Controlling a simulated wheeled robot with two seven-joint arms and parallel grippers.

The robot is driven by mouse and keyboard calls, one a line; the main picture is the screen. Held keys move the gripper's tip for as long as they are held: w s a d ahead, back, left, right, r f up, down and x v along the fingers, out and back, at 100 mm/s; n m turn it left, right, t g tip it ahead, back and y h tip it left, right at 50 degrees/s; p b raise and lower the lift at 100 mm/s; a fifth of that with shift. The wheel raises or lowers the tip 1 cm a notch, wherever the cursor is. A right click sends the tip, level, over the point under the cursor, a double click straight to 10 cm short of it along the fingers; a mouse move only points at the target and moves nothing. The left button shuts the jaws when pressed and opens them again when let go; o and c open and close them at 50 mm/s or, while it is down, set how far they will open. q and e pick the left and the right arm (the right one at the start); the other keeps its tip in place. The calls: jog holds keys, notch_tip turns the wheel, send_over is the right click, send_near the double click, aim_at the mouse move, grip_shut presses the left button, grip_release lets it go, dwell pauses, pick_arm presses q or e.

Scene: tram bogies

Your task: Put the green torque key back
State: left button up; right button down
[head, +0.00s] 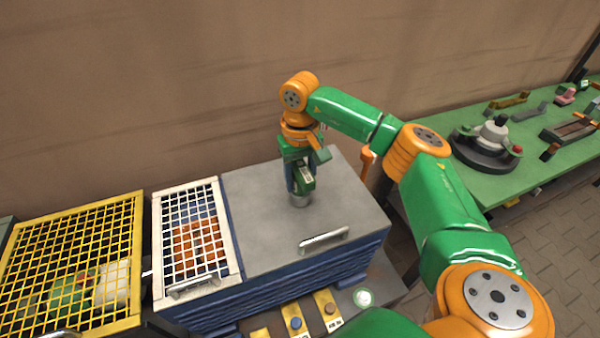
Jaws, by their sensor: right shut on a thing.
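My right gripper (297,180) points down over the grey lid of the blue chest and is shut on a small green thing with a pale label (308,178), which looks like the green torque key. A short grey cylindrical end (300,200) shows below it, at or just above the lid; I cannot tell if it touches. The jaws partly hide the held thing. My left gripper is not in view.
The blue chest has a grey lid (260,220) with a handle (324,240). A white mesh lid (160,240) and a yellow mesh cage (137,260) stand left. A green bench (490,188) holds parts at right.

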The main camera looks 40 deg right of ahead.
aim_at(299, 163)
jog(key=shift+w+f, duration=0.1)
jog(key=shift+f, duration=0.05)
jog(key=c, duration=0.8)
grip_release()
jog(key=shift+f+b, duration=0.15)
jog(key=shift+b, duration=0.15)
jog(key=o, duration=0.5)
jog(key=shift+r, duration=0.6)
notch_tip(299, 163, up, 6)
jog(key=shift+r+b, duration=0.15)
jog(key=shift+b, duration=0.4)
notch_tip(299, 163, up, 5)
jog(key=shift+r+p, duration=0.1)
jog(key=shift+p, duration=0.75)
